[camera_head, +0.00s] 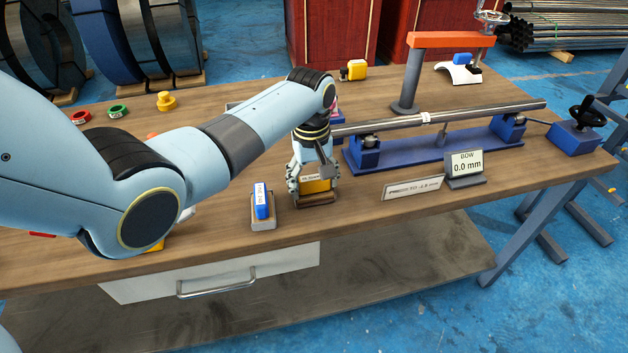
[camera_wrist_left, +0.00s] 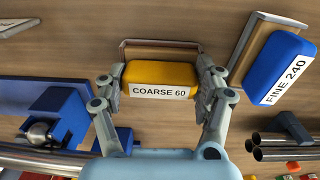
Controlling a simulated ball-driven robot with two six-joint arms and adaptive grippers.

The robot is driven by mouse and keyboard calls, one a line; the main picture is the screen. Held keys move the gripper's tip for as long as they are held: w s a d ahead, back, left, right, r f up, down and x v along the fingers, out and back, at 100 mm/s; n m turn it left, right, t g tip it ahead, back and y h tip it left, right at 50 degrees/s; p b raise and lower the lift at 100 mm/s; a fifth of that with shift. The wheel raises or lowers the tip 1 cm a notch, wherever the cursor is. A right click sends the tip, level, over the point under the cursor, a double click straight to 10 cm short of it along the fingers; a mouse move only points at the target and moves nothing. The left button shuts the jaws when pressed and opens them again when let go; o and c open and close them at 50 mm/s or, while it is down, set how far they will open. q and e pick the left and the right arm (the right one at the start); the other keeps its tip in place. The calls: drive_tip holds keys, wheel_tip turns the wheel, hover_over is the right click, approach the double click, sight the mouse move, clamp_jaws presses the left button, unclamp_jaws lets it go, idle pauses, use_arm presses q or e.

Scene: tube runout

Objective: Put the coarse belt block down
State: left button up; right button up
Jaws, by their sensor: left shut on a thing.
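The coarse belt block is yellow with a white label reading COARSE 60; it shows in the head view (camera_head: 316,186) and in the left wrist view (camera_wrist_left: 160,74). My left gripper (camera_head: 313,182) points down with its fingers on both sides of the block, shut on it, as the left wrist view also shows (camera_wrist_left: 162,85). A brown-edged holder (camera_head: 318,203) lies directly under or just behind the block; its raised rim shows in the left wrist view (camera_wrist_left: 160,42). I cannot tell whether the block touches it. My right gripper is not in view.
The blue fine block (camera_head: 262,200), labelled FINE 240 in the left wrist view (camera_wrist_left: 281,68), stands on a grey holder (camera_head: 263,225) to the left. Right are a steel tube (camera_head: 460,114) on blue supports and a display (camera_head: 466,164) reading BOW 0.0 mm. The table's front edge is close.

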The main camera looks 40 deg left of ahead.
sight(312, 180)
use_arm(q)
drive_tip(key=o, duration=1.6)
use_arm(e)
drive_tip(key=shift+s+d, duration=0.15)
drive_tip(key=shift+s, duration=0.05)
use_arm(q)
drive_tip(key=shift+r, duration=0.3)
drive_tip(key=r, duration=0.5)
drive_tip(key=r+p, duration=0.1)
drive_tip(key=r, duration=0.5)
drive_tip(key=shift+s+a+r, duration=0.1)
drive_tip(key=shift+s+r, duration=0.1)
drive_tip(key=shift+r, duration=0.05)
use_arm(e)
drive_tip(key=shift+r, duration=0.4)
